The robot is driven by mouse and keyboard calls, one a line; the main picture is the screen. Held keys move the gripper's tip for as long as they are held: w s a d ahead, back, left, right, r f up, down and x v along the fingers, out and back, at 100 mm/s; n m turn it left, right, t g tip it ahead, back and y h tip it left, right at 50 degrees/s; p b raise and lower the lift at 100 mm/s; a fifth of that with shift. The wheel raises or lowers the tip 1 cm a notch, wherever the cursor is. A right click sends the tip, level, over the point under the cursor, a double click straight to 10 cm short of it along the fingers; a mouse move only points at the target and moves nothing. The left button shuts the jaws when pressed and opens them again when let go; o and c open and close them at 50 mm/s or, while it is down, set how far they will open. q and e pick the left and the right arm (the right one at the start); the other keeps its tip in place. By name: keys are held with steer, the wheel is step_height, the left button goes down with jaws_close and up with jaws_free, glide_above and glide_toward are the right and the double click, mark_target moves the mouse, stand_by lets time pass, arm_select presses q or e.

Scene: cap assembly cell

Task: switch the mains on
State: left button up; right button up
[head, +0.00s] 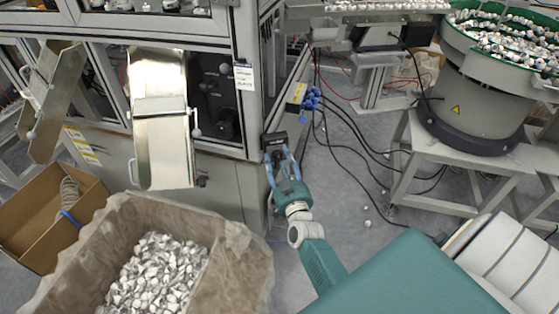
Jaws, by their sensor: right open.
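A small dark box (274,139) sits low at the corner of the machine cabinet (222,197). It may be the mains switch, but its knob or lever cannot be made out. My right gripper (278,156) reaches up to it from below, with its pale blue fingers spread apart. The fingertips are at the lower edge of the box and partly overlap it. I cannot tell whether they touch it. I see nothing held between the fingers. My left gripper is not in view.
Blue fittings (310,98) and a yellow label (297,93) are on the cabinet side above. Black cables (345,147) run across the floor at right. A bin of caps (232,255) and a cardboard box (92,187) stand left. A bowl feeder (470,98) stands back right.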

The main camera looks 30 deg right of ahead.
jaws_close()
steer(key=shift+m, duration=0.3)
steer(key=m, duration=0.3)
steer(key=shift+m, duration=0.3)
steer(key=m, duration=0.4)
steer(key=shift+f+b, duration=0.1)
steer(key=shift+b, duration=0.25)
steer(key=m+b, duration=0.1)
steer(key=m, duration=0.4)
steer(key=shift+m, duration=0.4)
steer(key=c, duration=1.1)
jaws_free()
steer(key=shift+m+b, duration=0.6)
steer(key=shift+m, duration=1.3)
steer(key=shift+c, duration=0.2)
